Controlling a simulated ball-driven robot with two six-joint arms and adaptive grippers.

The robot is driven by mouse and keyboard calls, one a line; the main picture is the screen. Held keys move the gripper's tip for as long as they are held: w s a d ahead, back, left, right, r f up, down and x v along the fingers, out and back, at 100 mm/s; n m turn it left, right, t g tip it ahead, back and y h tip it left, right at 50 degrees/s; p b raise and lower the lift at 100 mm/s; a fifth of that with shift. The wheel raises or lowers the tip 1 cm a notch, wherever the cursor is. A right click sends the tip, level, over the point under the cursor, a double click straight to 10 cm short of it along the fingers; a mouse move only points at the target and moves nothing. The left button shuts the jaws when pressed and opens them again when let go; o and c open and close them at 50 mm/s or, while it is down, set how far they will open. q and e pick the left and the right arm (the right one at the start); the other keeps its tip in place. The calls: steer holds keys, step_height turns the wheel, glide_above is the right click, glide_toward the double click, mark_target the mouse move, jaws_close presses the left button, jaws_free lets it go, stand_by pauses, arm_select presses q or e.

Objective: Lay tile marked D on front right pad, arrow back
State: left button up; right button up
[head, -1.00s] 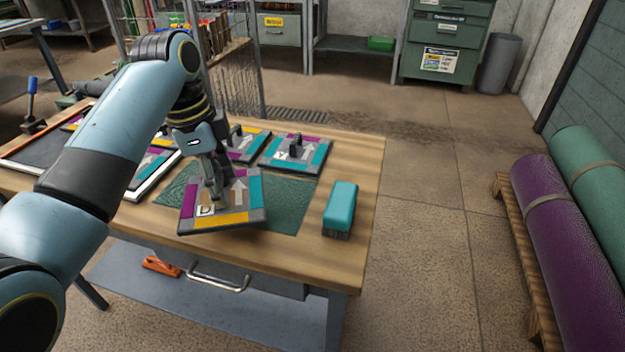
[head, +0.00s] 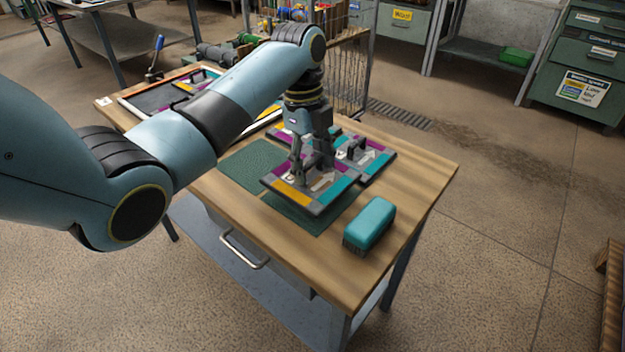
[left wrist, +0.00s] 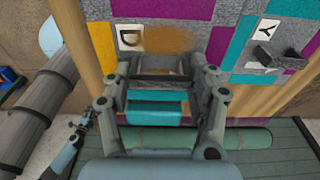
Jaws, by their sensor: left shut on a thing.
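My left gripper (head: 312,166) is shut on the tile marked D (head: 290,193), which has yellow, teal, purple and grey edges. The gripper hides the handle and most of the face in the head view. Its white arrow points toward the back right of the picture. The letter D shows in the left wrist view (left wrist: 130,36), where the gripper (left wrist: 155,75) is around the handle. The tile is over the back part of the front right green pad (head: 300,217); I cannot tell whether it touches. My right gripper is not in view.
A tile marked Y (head: 372,160) with an upright handle lies close behind and right of the held tile. A teal brush (head: 369,226) stands at the right front of the wooden table (head: 405,215). Another green pad area (head: 248,164) lies bare at left.

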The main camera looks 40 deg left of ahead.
mark_target(311, 176)
arm_select(q)
step_height(311, 176, down, 4)
steer(key=shift+r, duration=0.2)
steer(key=shift+f, duration=0.35)
steer(key=o, duration=1.4)
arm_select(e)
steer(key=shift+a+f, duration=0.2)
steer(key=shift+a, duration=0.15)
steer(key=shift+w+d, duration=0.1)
